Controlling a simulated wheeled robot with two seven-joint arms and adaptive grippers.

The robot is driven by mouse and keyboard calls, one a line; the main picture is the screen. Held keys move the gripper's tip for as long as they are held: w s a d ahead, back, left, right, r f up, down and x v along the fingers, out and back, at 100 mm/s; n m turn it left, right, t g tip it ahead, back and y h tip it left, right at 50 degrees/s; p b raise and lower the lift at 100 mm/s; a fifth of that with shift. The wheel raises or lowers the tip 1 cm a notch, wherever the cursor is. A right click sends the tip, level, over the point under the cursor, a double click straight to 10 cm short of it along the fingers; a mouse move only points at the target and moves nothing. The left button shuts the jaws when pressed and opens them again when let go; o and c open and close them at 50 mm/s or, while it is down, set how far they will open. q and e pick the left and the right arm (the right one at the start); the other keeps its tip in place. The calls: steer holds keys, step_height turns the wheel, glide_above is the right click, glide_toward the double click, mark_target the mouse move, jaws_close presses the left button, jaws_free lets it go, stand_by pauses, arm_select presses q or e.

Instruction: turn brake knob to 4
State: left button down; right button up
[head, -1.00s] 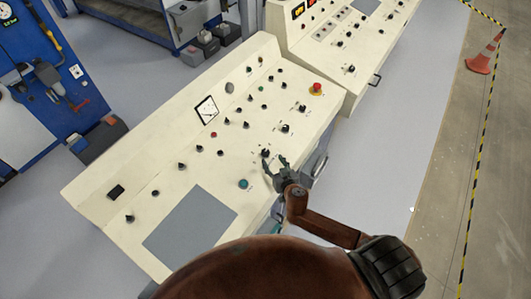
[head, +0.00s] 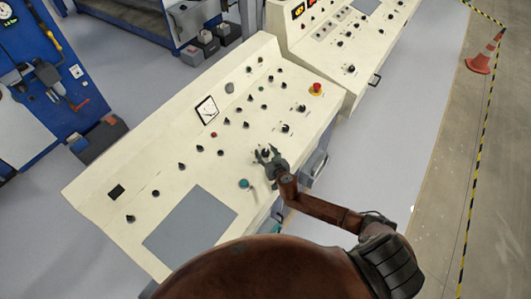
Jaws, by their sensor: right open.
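A cream control console (head: 110,208) fills the middle of the head view, with several black knobs on its sloped top. My right gripper (head: 266,153) is over the console's front right part, its open fingers around or just above a black knob (head: 265,152). I cannot tell whether the fingers touch it. The labels are too small to read, so I cannot tell which knob is the brake knob or what it is set to. Another black knob (head: 285,128) sits just up and right of the gripper. My left gripper is not in view.
A teal button (head: 243,184) is left of the gripper, and a red emergency button (head: 316,89) is near the console's right end. A grey handle (head: 319,165) sticks out from the front side. A second console (head: 330,75) stands behind.

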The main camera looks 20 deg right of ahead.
steer(key=shift+c, duration=0.4)
steer(key=c, duration=1.1)
steer(key=shift+d+f+n+y+b, duration=0.1)
steer(key=shift+f+n+y+b, duration=0.05)
steer(key=shift+n+y+b, duration=1)
steer(key=shift+n+y, duration=0.25)
steer(key=n+y, duration=0.2)
steer(key=n+g+y, duration=0.1)
steer(key=n+y, duration=0.1)
steer(key=shift+w+d+r+y, duration=0.1)
steer(key=shift+d+r+y, duration=0.1)
steer(key=shift+y, duration=0.1)
steer(key=shift+a+n+g+y+b, duration=0.1)
steer(key=shift+n+g+y+b, duration=0.45)
steer(key=shift+n+g+y, duration=0.95)
steer(key=shift+n, duration=0.4)
